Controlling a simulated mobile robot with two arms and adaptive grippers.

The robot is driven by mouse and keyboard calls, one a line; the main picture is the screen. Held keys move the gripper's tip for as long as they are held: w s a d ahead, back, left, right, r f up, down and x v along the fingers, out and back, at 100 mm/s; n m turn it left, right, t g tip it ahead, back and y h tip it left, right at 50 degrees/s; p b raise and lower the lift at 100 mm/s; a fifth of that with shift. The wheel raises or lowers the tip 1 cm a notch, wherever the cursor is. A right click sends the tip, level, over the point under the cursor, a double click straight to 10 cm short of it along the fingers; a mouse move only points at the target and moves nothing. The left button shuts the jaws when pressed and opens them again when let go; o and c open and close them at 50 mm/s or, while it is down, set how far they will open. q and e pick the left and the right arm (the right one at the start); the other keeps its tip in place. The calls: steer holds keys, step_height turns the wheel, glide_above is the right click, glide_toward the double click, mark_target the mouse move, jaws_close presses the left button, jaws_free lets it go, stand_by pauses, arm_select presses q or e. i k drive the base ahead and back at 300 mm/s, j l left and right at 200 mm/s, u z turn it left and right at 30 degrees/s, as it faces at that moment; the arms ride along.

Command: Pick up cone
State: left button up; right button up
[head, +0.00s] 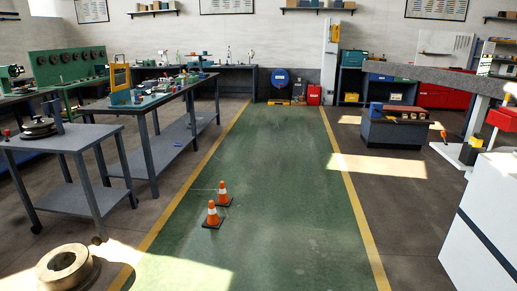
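Two orange cones with white bands and dark square bases stand upright on the green floor lane, left of the middle of the head view. The nearer cone (212,214) stands slightly left of the farther cone (223,194). A thin light line runs left from near the farther cone's top; I cannot tell what it is. Neither of my grippers shows in the head view.
The green lane (280,165) is clear ahead, with yellow lines along both sides. A grey wheeled table (65,138) and a long workbench (165,98) stand left. A brass ring (67,268) lies at the lower left. A white cabinet (485,225) stands right.

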mark_target(212, 221)
steer(key=i, duration=1.95)
